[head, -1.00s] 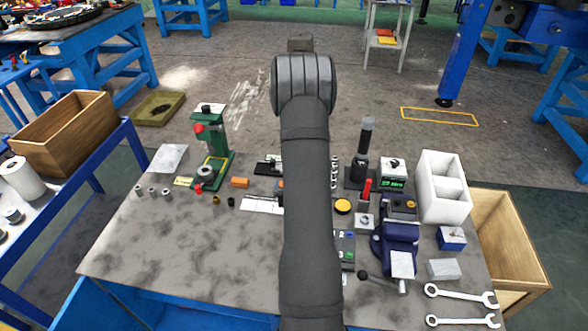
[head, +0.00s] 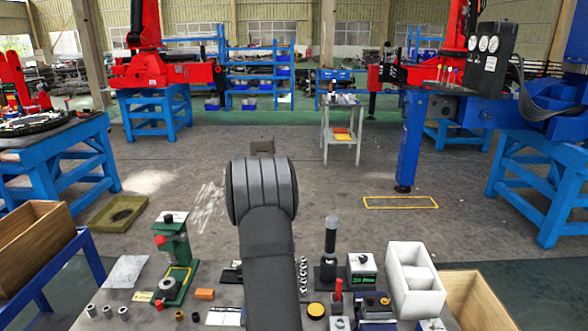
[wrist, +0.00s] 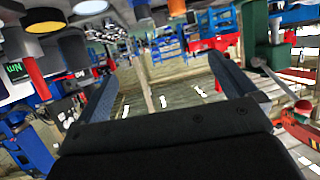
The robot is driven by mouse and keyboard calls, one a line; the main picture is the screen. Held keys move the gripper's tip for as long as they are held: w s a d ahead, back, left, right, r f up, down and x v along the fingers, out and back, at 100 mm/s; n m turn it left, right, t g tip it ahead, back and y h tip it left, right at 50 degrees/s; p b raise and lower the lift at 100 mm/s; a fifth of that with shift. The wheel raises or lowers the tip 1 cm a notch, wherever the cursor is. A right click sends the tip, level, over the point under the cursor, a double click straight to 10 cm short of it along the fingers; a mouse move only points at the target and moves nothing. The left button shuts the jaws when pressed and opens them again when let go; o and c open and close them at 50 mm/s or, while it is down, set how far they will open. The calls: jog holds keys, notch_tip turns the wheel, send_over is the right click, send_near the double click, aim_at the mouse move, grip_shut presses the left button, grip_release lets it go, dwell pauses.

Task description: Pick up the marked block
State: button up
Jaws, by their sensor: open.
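My gripper (wrist: 163,70) is open and empty in the wrist view, with its two dark fingers well apart and only far background between them. In the head view my arm hides it. I cannot tell which block is the marked one. A small orange block (head: 205,294) lies on the bench left of my arm. A small pale block with a dark spot on top (head: 340,323) stands right of my arm at the lower edge. A grey block (head: 432,325) is partly cut off at the lower right.
The bench holds a green press (head: 174,262), a dark post tool (head: 330,250), a box with a green display (head: 361,268), a yellow disc (head: 316,310) and a white divided box (head: 415,280). A wooden crate (head: 475,300) stands at right. My arm covers the bench's middle.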

dwell(0.3)
jog(key=c, duration=1.1)
jog(key=shift+w+f, duration=0.1)
